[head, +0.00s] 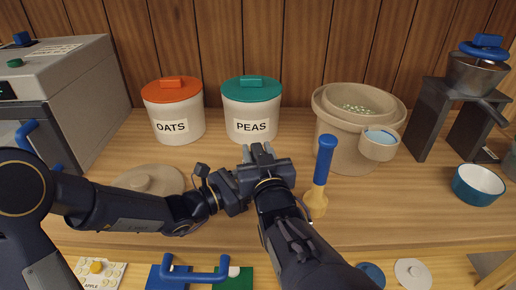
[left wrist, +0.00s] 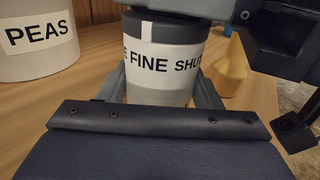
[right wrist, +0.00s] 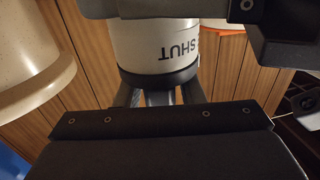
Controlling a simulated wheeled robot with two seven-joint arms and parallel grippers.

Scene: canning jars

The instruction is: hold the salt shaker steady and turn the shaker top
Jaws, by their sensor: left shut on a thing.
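The salt shaker (left wrist: 165,92) stands upright in the left wrist view, with a dark grey shaker top (left wrist: 165,28) and a band reading "FINE" and "SHUT". My left gripper (left wrist: 165,95) is shut on its body, one finger on each side. In the right wrist view the shaker (right wrist: 155,45) appears upside down, its dark top (right wrist: 160,76) towards my right gripper (right wrist: 160,97). The right fingers stand apart at the top; contact cannot be made out. In the head view my right gripper (head: 262,158) and left gripper (head: 228,186) meet closely and hide the shaker.
Oats (head: 173,112) and peas (head: 251,112) canisters stand behind. A blue-handled tool with a yellow end (head: 321,170) is close right of my right gripper. A beige pot (head: 345,150) stands behind it. A beige lid (head: 145,178) lies left, partly behind my left arm.

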